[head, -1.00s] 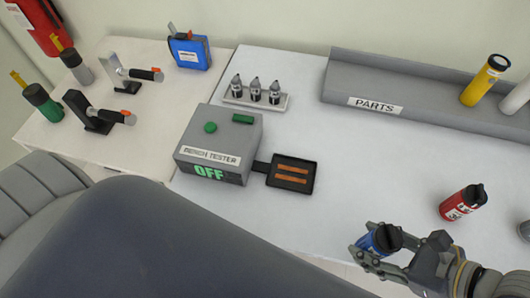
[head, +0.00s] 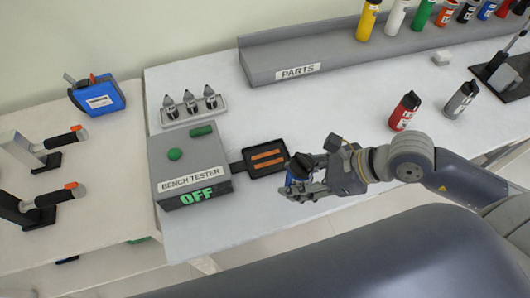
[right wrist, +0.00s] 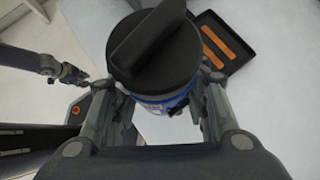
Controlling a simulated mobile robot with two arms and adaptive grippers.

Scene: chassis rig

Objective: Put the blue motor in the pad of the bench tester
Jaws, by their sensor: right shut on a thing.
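The blue motor (head: 294,181) has a black cap and is held in my right gripper (head: 305,183), which is shut on it. In the right wrist view the motor (right wrist: 160,102) stands between the fingers, its black cap facing the camera. The bench tester (head: 188,165) is a grey box with a green button and a display reading OFF. Its pad (head: 266,174), a black tray with two copper strips, joins its right side. The motor is just right of and in front of the pad, apart from it. The pad (right wrist: 238,62) is also in the right wrist view, beyond the motor. My left gripper is not in the head view; an arm part (right wrist: 70,72) shows in the right wrist view.
A grey PARTS tray (head: 262,68) with several coloured motors runs along the back. A red motor (head: 404,111) and a grey motor (head: 460,99) stand at right. A rack of three dark-tipped items (head: 193,112) is behind the tester. Clear table lies behind the pad.

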